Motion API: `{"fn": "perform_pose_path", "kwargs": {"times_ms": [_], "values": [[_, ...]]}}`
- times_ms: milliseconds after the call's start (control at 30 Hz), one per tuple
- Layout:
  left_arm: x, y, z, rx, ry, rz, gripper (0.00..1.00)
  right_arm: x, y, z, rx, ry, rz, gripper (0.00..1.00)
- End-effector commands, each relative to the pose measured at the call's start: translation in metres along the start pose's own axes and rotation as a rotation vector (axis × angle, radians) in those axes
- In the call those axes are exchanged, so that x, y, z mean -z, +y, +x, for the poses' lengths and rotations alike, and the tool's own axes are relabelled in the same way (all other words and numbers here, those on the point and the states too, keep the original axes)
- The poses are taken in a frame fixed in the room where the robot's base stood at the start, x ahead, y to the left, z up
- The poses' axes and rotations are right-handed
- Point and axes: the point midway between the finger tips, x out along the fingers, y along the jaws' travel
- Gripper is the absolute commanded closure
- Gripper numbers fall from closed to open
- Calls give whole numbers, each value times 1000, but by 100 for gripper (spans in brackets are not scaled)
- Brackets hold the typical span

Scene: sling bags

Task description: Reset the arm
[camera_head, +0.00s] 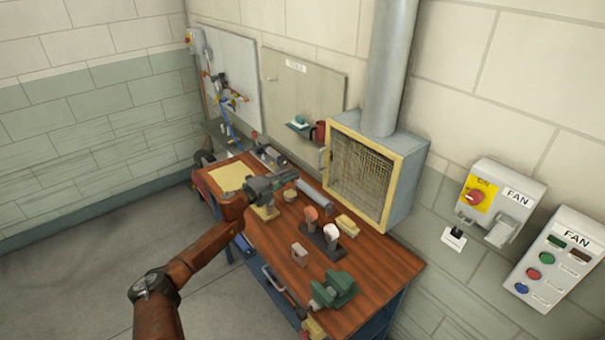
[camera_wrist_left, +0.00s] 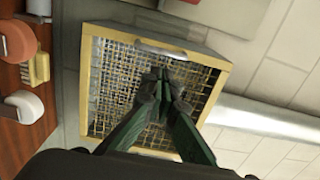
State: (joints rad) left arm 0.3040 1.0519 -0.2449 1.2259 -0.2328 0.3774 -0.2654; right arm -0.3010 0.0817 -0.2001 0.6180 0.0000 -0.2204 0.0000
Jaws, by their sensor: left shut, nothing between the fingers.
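My left arm reaches in from the left in the head view, over the wooden workbench (camera_head: 384,260). My left gripper (camera_head: 293,177) is above the back part of the bench. In the left wrist view its two green fingers (camera_wrist_left: 160,76) come together at the tips, shut with nothing between them. Behind the fingers is the mesh front of a yellow-framed box (camera_wrist_left: 86,100). My right gripper is in neither view.
The mesh-fronted box (camera_head: 411,180) with a grey duct stands at the bench's back right. Fan switch boxes (camera_head: 553,260) hang on the right wall. The floor at left is clear.

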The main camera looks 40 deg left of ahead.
Motion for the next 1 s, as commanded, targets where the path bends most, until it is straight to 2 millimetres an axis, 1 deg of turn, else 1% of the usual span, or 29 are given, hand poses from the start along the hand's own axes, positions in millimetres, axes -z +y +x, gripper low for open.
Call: {"fn": "perform_pose_path", "kwargs": {"times_ms": [33,100,200,433,467,533,567,667,700,767,800,867,900,967,1000], "values": [[-2,2,-8,-2,-1,1,100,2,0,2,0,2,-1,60],[-4,1,-16,-1,-1,1,100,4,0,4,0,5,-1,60],[-6,1,-22,-1,-2,1,100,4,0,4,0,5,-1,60],[-6,0,-24,0,-2,-1,100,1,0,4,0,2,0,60],[-5,1,-24,-1,-3,-4,100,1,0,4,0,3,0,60],[0,12,-24,-7,-14,-27,100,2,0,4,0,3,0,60],[3,20,-24,-12,-25,-45,100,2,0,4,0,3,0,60],[22,64,-26,-41,-84,-148,100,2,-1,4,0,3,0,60],[33,87,-30,-59,-121,-206,100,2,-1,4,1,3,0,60],[52,124,-39,-92,-189,-306,100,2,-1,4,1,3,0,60],[65,148,-49,-117,-238,-376,100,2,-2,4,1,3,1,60],[85,182,-66,-158,-316,-481,100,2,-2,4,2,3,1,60],[98,203,-80,-187,-369,-546,100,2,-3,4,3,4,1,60],[117,230,-101,-230,-445,-642,100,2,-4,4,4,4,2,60],[130,246,-117,-261,-496,-702,100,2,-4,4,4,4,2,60]]}}
